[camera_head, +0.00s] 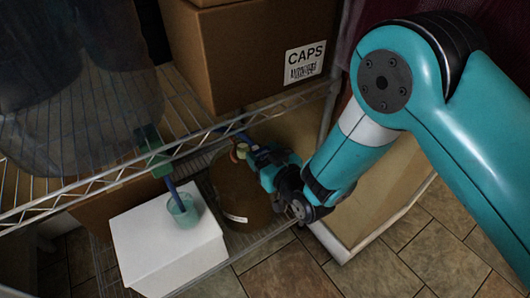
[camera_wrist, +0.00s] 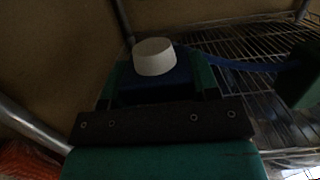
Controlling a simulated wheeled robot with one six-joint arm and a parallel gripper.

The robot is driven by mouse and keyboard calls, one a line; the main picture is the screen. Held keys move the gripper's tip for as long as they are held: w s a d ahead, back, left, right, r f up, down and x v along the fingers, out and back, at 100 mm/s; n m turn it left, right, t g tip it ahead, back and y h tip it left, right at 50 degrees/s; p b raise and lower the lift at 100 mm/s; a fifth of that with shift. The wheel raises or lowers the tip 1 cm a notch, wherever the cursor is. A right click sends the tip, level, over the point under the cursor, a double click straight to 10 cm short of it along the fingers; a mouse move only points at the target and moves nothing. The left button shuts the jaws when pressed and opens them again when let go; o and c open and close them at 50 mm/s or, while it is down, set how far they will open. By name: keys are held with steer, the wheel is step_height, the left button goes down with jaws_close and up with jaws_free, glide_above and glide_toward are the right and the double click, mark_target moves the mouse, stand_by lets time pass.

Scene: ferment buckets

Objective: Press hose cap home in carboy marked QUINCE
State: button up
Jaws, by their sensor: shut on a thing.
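A brown carboy (camera_head: 238,190) stands on the lower wire shelf. Its pale label (camera_head: 235,218) is too small to read. My gripper (camera_head: 247,153) is at the carboy's top, reaching in from the right. A small yellowish piece (camera_head: 241,150) shows at its fingertips. In the wrist view my gripper (camera_wrist: 158,82) is shut on a blue body with a white round top (camera_wrist: 154,57), which looks like the hose cap. A blue hose (camera_wrist: 235,65) runs from behind it to the right. The carboy's mouth is hidden, so I cannot tell how the cap is seated.
A green clip (camera_head: 152,152) sits by the upper shelf edge (camera_head: 110,178). A CAPS carton (camera_head: 235,55) and a large dark container (camera_head: 75,110) stand above.

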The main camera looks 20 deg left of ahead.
mark_target(258, 150)
steer(key=shift+p+x, duration=0.9)
steer(key=shift+p, duration=1.45)
steer(key=shift+r+p+x, duration=0.1)
steer(key=shift+p+x, duration=0.35)
steer(key=shift+x, duration=0.25)
steer(key=shift+r+p+x, duration=0.15)
steer(key=shift+p+x, duration=0.25)
steer(key=shift+x, duration=0.35)
steer(key=shift+b+x, duration=2.3)
steer(key=shift+x, duration=0.45)
steer(key=shift+w+r, duration=0.1)
steer(key=shift+r, duration=0.05)
steer(key=shift+w+a+b, duration=0.3)
steer(key=shift+a+b, duration=0.1)
steer(key=shift+b, duration=0.15)
steer(key=shift+f+b, duration=0.3)
steer(key=shift+f, duration=0.05)
steer(key=shift+f+b, duration=0.35)
steer(key=shift+f, duration=0.05)
steer(key=shift+f+b, duration=0.25)
steer(key=shift+b, duration=0.1)
